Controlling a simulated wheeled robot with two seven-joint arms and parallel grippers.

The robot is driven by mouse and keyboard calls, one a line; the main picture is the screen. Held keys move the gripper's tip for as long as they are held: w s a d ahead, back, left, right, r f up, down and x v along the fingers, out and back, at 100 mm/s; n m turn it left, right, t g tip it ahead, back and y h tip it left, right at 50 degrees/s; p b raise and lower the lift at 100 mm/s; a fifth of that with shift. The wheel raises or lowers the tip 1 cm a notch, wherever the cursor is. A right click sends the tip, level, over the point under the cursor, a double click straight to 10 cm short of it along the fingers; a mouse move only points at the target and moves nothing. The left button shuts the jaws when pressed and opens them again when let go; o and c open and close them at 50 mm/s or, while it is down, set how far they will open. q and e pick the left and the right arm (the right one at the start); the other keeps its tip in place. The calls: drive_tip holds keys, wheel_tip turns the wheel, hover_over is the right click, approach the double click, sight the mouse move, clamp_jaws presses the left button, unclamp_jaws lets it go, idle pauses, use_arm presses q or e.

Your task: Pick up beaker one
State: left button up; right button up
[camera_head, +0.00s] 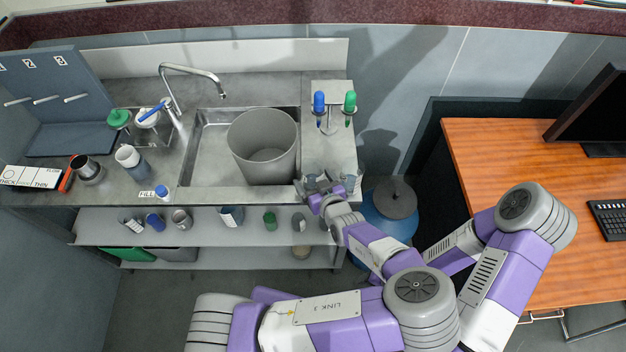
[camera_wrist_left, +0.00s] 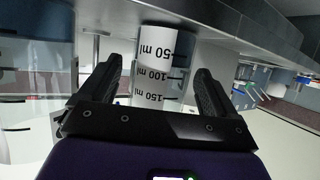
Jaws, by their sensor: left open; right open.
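A clear beaker with a white scale marked 50, 100 and 150 ml (camera_wrist_left: 160,75) lies between the fingers of my left gripper (camera_wrist_left: 157,85) in the left wrist view. The fingers are open, with a visible gap on each side of the scale. In the head view my left gripper (camera_head: 322,192) is at the front right corner of the steel counter, beside small glassware (camera_head: 348,182). The gripper partly hides this glassware, and I cannot read any number on it. My right gripper is not in view.
Another clear graduated vessel (camera_wrist_left: 35,100) stands close left of the gripper in the wrist view. The sink holds a large grey bin (camera_head: 263,145). A blue drum (camera_head: 390,212) stands right of the counter.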

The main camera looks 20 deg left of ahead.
use_arm(q)
drive_tip(key=shift+w+a+f, duration=0.25)
drive_tip(key=shift+w+a, duration=0.2)
drive_tip(key=shift+w, duration=0.05)
drive_tip(key=shift+c, duration=0.5)
drive_tip(key=c, duration=1)
drive_tip(key=shift+r, duration=0.2)
